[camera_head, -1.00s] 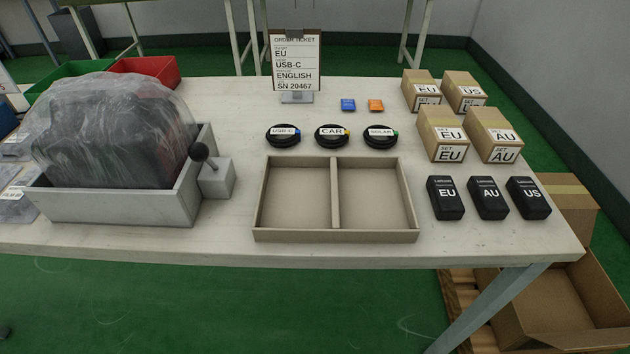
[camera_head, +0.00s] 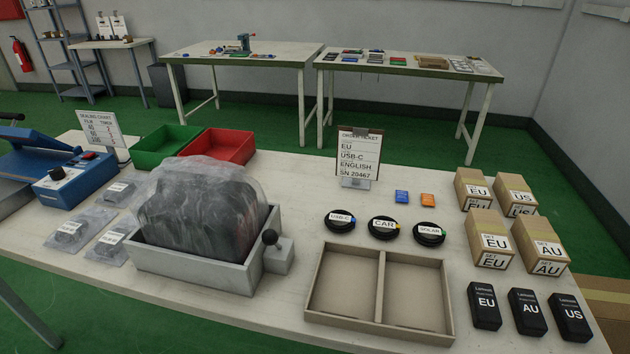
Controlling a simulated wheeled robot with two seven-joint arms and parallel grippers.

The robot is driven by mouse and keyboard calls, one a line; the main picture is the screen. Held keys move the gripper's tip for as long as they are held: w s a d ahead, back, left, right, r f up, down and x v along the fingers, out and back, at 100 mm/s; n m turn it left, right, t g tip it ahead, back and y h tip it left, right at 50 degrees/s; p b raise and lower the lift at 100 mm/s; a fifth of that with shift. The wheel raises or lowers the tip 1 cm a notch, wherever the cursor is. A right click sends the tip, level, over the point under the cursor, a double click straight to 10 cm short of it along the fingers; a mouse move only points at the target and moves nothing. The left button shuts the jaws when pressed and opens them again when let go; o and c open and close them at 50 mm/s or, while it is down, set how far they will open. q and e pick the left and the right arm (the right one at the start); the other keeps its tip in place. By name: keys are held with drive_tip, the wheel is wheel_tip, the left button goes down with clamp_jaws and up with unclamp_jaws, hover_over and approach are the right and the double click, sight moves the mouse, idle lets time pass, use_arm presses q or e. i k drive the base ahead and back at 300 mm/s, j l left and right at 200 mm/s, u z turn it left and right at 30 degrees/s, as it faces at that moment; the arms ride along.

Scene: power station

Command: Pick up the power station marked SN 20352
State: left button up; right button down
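A dark, bulky object (camera_head: 200,215), possibly a power station, sits under clear plastic film in a grey open-topped holder (camera_head: 190,268) on the near table. A lever with a black knob (camera_head: 270,238) is on the holder's right side. No serial number can be read on the wrapped object. The order ticket (camera_head: 358,155) on its stand reads EU, USB-C, ENGLISH, SN 20467, which differs from the SN 20352 in the task. Neither of my grippers is in view.
An empty two-compartment tray (camera_head: 318,308) lies right of the holder. Cable coils (camera_head: 383,229), small boxes (camera_head: 487,240) and black adapters (camera_head: 484,305) stand around it. A green bin (camera_head: 168,147), a red bin (camera_head: 222,147) and a blue sealing machine (camera_head: 68,182) are left. Two tables stand behind.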

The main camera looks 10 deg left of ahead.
sight(200, 206)
drive_tip(key=j+z, duration=0.2)
drive_tip(key=j, duration=0.75)
drive_tip(key=j+z, duration=0.15)
drive_tip(key=j, duration=0.85)
drive_tip(key=k+j+z, duration=0.2)
drive_tip(key=j, duration=0.75)
drive_tip(key=i, duration=0.05)
